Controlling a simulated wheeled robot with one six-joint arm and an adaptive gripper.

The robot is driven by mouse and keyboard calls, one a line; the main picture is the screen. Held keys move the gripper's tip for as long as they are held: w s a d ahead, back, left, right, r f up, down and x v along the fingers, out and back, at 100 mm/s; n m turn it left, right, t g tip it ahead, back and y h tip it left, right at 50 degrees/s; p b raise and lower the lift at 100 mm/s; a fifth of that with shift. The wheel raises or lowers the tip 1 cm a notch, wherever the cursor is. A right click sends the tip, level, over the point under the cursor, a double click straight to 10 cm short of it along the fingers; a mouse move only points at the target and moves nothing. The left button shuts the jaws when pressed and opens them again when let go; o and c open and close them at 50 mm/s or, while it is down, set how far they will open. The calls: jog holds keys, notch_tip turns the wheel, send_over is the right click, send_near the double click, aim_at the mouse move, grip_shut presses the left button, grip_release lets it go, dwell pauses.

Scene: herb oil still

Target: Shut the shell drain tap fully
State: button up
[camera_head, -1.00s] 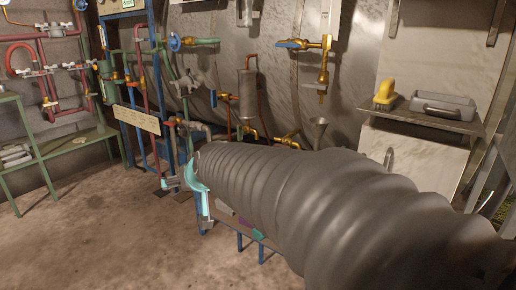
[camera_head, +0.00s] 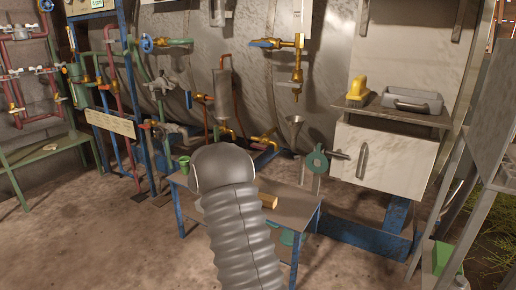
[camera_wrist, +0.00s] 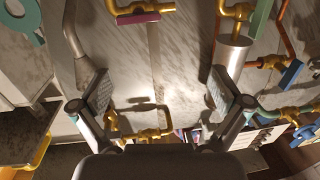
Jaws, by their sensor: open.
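No label reading shell drain tap can be made out. A low brass tap (camera_head: 266,138) sits at the foot of the big metal shell (camera_head: 330,50). The upside-down wrist view shows a brass tap with a purple lever (camera_wrist: 138,18), apparently the same one, beyond the fingers. Whether it is open cannot be told. A higher brass tap with a blue lever (camera_head: 272,43) has a downward spout. My gripper (camera_wrist: 157,98) is open, with nothing between its fingers and the shell behind them. In the head view my arm hides the gripper.
A low blue-framed table (camera_head: 300,208) stands in front of the shell, a small green cup (camera_head: 184,163) at its left. A funnel (camera_head: 295,121) and green disc (camera_head: 317,160) are near the shell. A counter (camera_head: 390,115) holds a yellow tool (camera_head: 357,89) and grey tray (camera_head: 411,101).

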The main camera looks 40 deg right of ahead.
aim_at(259, 145)
jog(key=shift+m+g+h, duration=0.5)
jog(key=shift+g+h, duration=0.1)
jog(key=shift+g, duration=0.3)
jog(key=x, duration=0.5)
jog(key=s+f+p+x, duration=0.1)
jog(key=x, duration=0.4)
jog(key=f+x, duration=0.1)
jog(key=x, duration=0.4)
jog(key=shift+s+d+f, duration=0.15)
jog(key=shift+s+d, duration=0.05)
jog(key=shift+d, duration=0.35)
jog(key=c, duration=1.1)
